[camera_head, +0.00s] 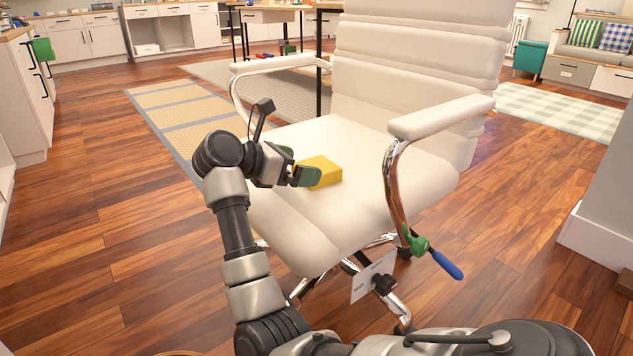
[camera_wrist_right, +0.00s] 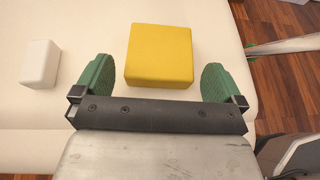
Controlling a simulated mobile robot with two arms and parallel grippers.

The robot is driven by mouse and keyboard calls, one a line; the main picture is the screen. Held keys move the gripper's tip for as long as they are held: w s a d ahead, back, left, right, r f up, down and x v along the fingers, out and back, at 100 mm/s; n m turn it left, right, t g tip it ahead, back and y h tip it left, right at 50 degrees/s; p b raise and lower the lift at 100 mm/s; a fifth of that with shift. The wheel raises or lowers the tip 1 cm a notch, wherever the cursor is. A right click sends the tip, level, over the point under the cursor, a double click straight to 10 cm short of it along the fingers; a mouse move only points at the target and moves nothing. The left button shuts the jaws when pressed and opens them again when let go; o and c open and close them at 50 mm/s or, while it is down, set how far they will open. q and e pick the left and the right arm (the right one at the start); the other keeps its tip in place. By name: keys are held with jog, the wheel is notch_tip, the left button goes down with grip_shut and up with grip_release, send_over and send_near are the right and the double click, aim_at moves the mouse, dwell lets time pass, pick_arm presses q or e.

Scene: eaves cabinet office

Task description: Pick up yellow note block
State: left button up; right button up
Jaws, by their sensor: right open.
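The yellow note block (camera_head: 322,172) lies on the cream seat of the office chair (camera_head: 335,135). In the right wrist view the yellow note block (camera_wrist_right: 159,56) sits between two green finger pads. My right gripper (camera_head: 296,166) is open, with its fingers at either side of the block. In the right wrist view, gaps show between the pads of this gripper (camera_wrist_right: 157,68) and the block's sides. The head view shows the gripper partly covering the block's left end. My left gripper is not in view.
A small white block (camera_wrist_right: 40,64) lies on the seat left of the gripper in the right wrist view. The chair's armrests (camera_head: 440,116) rise on both sides of the seat, and its backrest (camera_head: 415,50) stands behind. Wooden floor (camera_head: 110,240) is open at left.

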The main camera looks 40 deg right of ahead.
jog(key=shift+f+b+x, duration=0.2)
jog(key=shift+b+x, duration=0.35)
jog(key=shift+x, duration=0.65)
jog(key=shift+d, duration=0.1)
jog(key=shift+r, duration=0.1)
jog(key=shift+c, duration=0.5)
jog(key=c, duration=0.7)
